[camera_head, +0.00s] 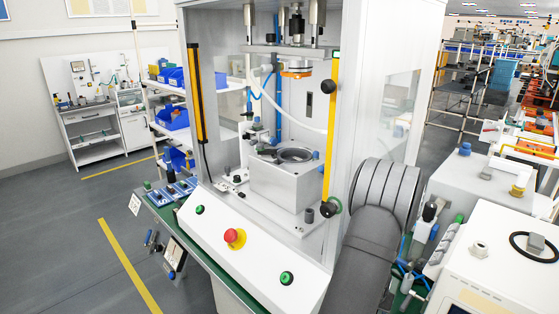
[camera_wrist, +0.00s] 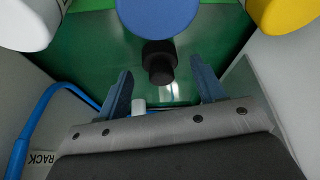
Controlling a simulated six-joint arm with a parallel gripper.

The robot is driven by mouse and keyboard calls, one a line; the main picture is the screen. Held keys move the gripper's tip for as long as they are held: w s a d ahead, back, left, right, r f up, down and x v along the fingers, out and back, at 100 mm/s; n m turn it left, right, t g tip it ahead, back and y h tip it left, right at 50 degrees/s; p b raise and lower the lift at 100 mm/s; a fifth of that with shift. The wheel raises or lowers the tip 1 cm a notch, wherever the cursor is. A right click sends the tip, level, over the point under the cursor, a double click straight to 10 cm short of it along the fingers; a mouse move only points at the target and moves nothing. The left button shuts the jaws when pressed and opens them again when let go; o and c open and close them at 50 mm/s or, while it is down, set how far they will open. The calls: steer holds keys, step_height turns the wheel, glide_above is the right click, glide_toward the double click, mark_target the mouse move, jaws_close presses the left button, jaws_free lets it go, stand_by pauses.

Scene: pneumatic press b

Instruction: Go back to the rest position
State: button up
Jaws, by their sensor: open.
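My gripper (camera_wrist: 161,72) shows in the wrist view with its two blue-grey fingers spread apart. It is open, with nothing held between them. A blue round part (camera_wrist: 158,14) with a black knob-like end (camera_wrist: 160,60) shows beyond the fingertips, over a green surface (camera_wrist: 90,60). I cannot tell whether the fingers touch it. In the head view my dark grey arm reaches down at the right of the press (camera_head: 290,185), and my gripper cannot be made out there.
In the wrist view, white and yellow rounded parts stand at the upper corners, and a blue hose (camera_wrist: 50,105) runs at left. In the head view, the press front has a red button (camera_head: 234,238) and green buttons. White equipment (camera_head: 490,260) stands close at right.

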steer(key=shift+x, duration=1.15)
steer(key=shift+r, duration=1.05)
